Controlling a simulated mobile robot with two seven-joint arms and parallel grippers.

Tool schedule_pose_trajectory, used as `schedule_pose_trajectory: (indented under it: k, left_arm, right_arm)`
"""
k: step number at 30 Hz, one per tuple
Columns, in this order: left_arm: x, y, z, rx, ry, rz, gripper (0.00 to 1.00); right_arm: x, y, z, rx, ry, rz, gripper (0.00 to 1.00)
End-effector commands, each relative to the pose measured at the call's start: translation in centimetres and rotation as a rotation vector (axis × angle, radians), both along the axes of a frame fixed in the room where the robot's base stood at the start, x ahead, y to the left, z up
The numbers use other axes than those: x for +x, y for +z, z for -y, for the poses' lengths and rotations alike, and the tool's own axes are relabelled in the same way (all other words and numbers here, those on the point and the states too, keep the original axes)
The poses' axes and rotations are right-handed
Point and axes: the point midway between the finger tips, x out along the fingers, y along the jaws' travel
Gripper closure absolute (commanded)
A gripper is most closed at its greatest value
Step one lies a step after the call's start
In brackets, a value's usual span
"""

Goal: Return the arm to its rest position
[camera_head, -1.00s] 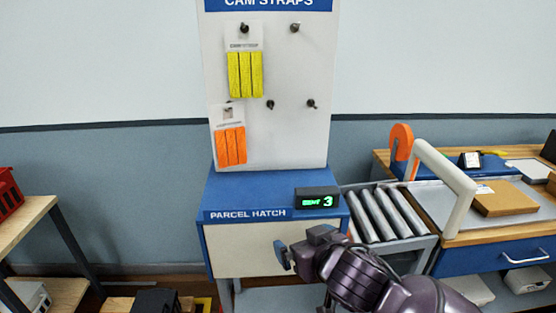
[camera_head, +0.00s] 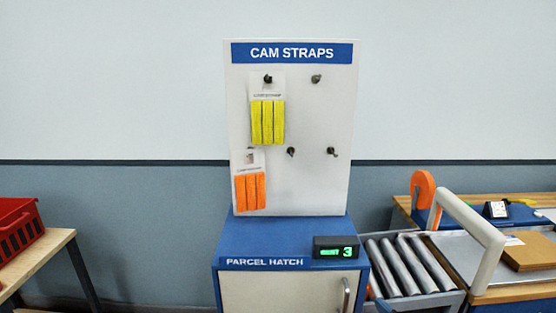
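The strap board (camera_head: 310,185) stands upright on the blue parcel hatch cabinet (camera_head: 240,232). A yellow strap pack (camera_head: 267,122) hangs from the board's upper left peg. An orange strap pack (camera_head: 250,190) hangs below it at the lower left. The other pegs on the right and middle are bare. A small display (camera_head: 337,247) on the cabinet top shows a green 3. Neither of my grippers nor my arms show in the head view.
A roller conveyor (camera_head: 408,265) with a pale curved bar (camera_head: 465,225) stands right of the cabinet. A red crate (camera_head: 18,232) sits on a wooden shelf (camera_head: 40,252) at left.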

Motion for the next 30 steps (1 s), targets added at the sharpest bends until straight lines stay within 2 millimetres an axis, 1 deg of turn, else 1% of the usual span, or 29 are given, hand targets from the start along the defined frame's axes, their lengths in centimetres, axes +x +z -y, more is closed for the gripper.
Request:
schedule_pose_trajectory:
  k: [1, 5, 6, 8, 9, 12, 15, 18, 19, 22, 30]
  left_arm:
    - [0.0, 0.0, 0.0, 0.0, 0.0, 0.0, 0.57]
    - [0.0, 0.0, 0.0, 0.0, 0.0, 0.0, 0.57]
    - [0.0, 0.0, 0.0, 0.0, 0.0, 0.0, 0.57]
    - [0.0, 0.0, 0.0, 0.0, 0.0, 0.001, 0.57]
    - [0.1, 0.0, 0.0, 0.0, 0.0, 0.001, 0.57]
    - [0.1, 0.1, 0.0, 0.0, 0.0, 0.002, 0.57]
    - [0.2, 0.1, 0.0, -0.001, -0.001, 0.003, 0.57]
    - [0.2, 0.1, 0.0, -0.001, -0.001, 0.004, 0.57]
    - [0.2, 0.1, 0.0, -0.001, -0.001, 0.004, 0.57]
    - [0.2, 0.1, 0.1, -0.001, -0.001, 0.005, 0.57]
    - [0.3, 0.1, 0.0, 0.0, -0.002, 0.005, 0.57]
  right_arm:
    - [-1.2, -2.2, 1.4, 0.011, -0.041, -0.032, 0.0]
    - [-4.7, -7.0, 4.9, 0.038, -0.143, -0.116, 0.0]
    - [-6.0, -8.5, 5.9, 0.05, -0.175, -0.147, 0.0]
    - [-8.1, -10.7, 7.3, 0.061, -0.224, -0.199, 0.0]
    - [-9.6, -12.1, 8.2, 0.067, -0.255, -0.236, 0.0]
    - [-13.1, -14.8, 9.7, 0.079, -0.317, -0.312, 0.0]
    - [-15.8, -16.5, 10.4, 0.085, -0.353, -0.365, 0.0]
    - [-17.6, -17.5, 10.5, 0.088, -0.367, -0.399, 0.0]
    - [-17.9, -17.7, 10.6, 0.087, -0.369, -0.404, 0.0]
    - [-18.4, -17.9, 10.6, 0.085, -0.373, -0.414, 0.0]
    - [-18.4, -17.9, 10.6, 0.086, -0.372, -0.414, 0.0]
